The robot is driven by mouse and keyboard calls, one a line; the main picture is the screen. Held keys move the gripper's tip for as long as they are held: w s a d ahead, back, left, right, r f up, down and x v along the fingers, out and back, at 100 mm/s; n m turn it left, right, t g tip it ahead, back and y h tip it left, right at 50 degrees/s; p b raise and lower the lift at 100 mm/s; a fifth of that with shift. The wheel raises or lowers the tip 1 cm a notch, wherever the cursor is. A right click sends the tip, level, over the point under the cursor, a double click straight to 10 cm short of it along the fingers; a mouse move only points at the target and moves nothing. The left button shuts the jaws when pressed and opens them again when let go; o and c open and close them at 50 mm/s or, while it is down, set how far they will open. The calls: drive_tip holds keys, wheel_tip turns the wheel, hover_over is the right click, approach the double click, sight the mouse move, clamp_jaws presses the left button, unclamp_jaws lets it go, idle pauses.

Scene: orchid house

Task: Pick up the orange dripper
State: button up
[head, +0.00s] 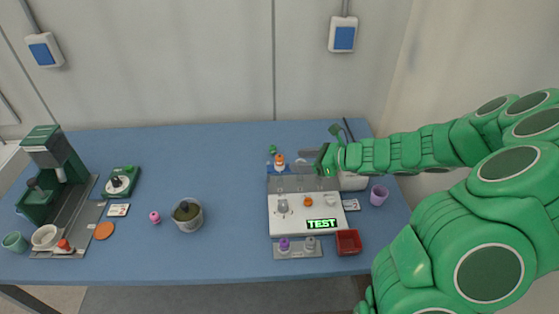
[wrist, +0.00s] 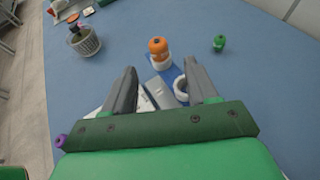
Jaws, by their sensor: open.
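The orange dripper (head: 280,158) stands upright at the back of the blue table, behind the white device with the "TEST" display, in the head view. In the wrist view the orange dripper (wrist: 158,46) has an orange top over a white lower part, beyond my fingertips and roughly centred between them. My gripper (wrist: 160,68) is open with nothing held; its two grey fingers point toward the dripper. In the head view my gripper (head: 323,158) is at the back of the table, right of the dripper and apart from it.
A small green item (wrist: 219,43) stands right of the dripper in the wrist view. The white test device (head: 290,222) has an orange knob (head: 308,202). A red tray (head: 348,241), purple cup (head: 378,195) and mesh pot (head: 187,214) stand around.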

sight(281, 157)
drive_tip(key=shift+a+r+x, duration=0.1)
drive_tip(key=shift+r+x, duration=0.1)
drive_tip(key=shift+x, duration=0.75)
drive_tip(key=shift+a+r+x, duration=0.1)
drive_tip(key=shift+r+x, duration=0.1)
drive_tip(key=shift+x, duration=0.7)
drive_tip(key=shift+a+r+x, duration=0.1)
drive_tip(key=shift+r+x, duration=0.15)
drive_tip(key=shift+x, duration=1.7)
drive_tip(key=shift+f, duration=0.1)
drive_tip(key=shift+c, duration=0.2)
drive_tip(key=c, duration=1)
